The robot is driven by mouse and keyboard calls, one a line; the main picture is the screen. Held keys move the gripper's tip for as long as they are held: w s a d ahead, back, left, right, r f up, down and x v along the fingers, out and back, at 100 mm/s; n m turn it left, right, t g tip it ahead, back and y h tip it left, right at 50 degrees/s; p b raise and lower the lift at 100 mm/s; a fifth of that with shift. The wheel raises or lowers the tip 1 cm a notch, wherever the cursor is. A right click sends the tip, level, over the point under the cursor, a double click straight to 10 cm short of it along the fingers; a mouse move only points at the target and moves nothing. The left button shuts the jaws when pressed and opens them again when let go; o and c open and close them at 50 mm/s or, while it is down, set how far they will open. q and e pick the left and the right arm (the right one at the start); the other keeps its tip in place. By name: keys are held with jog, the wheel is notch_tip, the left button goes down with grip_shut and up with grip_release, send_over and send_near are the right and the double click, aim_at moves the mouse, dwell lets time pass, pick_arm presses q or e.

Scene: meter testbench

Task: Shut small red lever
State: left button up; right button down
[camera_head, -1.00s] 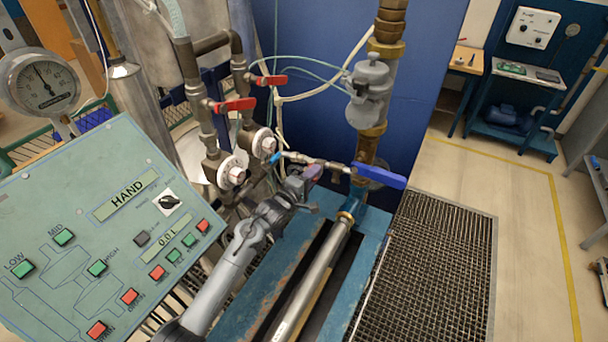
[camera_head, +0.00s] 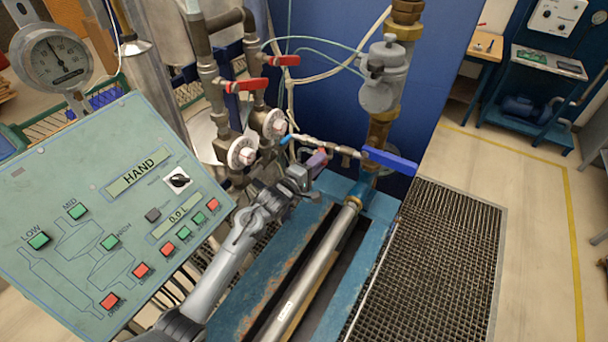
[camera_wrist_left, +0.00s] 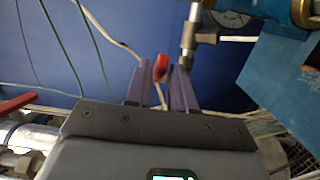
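My left gripper (camera_head: 317,158) has purple fingers and sits just below the thin pipe with the blue levers. In the left wrist view the gripper's two fingers (camera_wrist_left: 161,85) stand apart, so it is open. A small red lever tip (camera_wrist_left: 160,68) shows in the gap between them, near the fingertips; I cannot tell whether it touches either finger. In the head view I cannot make out this small lever, which is probably hidden by the gripper. Two larger red levers, a nearer one (camera_head: 245,86) and a farther one (camera_head: 283,60), sit on the vertical pipes. My right gripper is not in view.
A blue lever (camera_head: 390,160) stands right of the gripper, by the brass pipe (camera_head: 379,132). A green control panel (camera_head: 110,215) fills the left. The blue bench (camera_head: 255,298) lies below. In the left wrist view another red lever (camera_wrist_left: 18,102) is at the left.

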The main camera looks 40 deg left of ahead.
pick_arm(q)
jog(key=s, duration=0.8)
jog(key=shift+a, duration=0.3)
jog(key=shift+w, duration=0.1)
jog(key=shift+c, duration=0.4)
